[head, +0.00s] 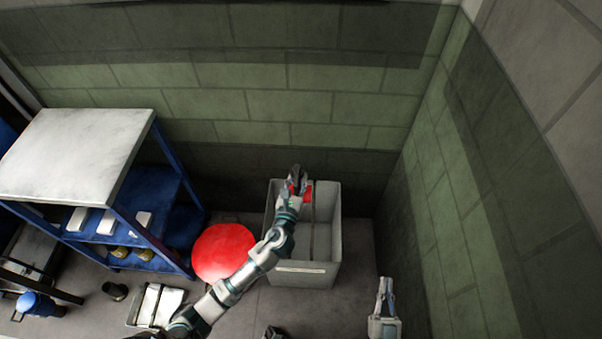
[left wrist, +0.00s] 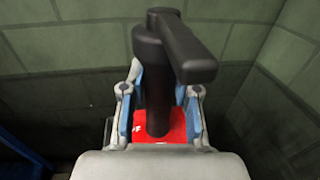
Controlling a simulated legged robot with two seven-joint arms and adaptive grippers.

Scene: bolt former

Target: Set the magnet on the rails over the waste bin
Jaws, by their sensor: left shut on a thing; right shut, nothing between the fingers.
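The magnet has a red body (head: 306,191) and a black handle (left wrist: 165,70). My left gripper (head: 297,186) is shut on it, over the far part of the grey waste bin (head: 301,274). In the left wrist view the handle stands up between the gripper's fingers (left wrist: 160,115), with the red body below. A thin dark rail (head: 312,215) runs lengthwise over the bin; my left arm hides the bin's left side and any second rail. I cannot tell whether the magnet touches the rails. My right gripper (head: 386,287) is shut and empty, right of the bin.
A red round object (head: 224,252) stands left of the bin. A blue shelf unit with a pale top (head: 75,150) holds several small items. A tray (head: 156,304) lies on the floor at the lower left. Green block walls (head: 250,105) close off the back and right.

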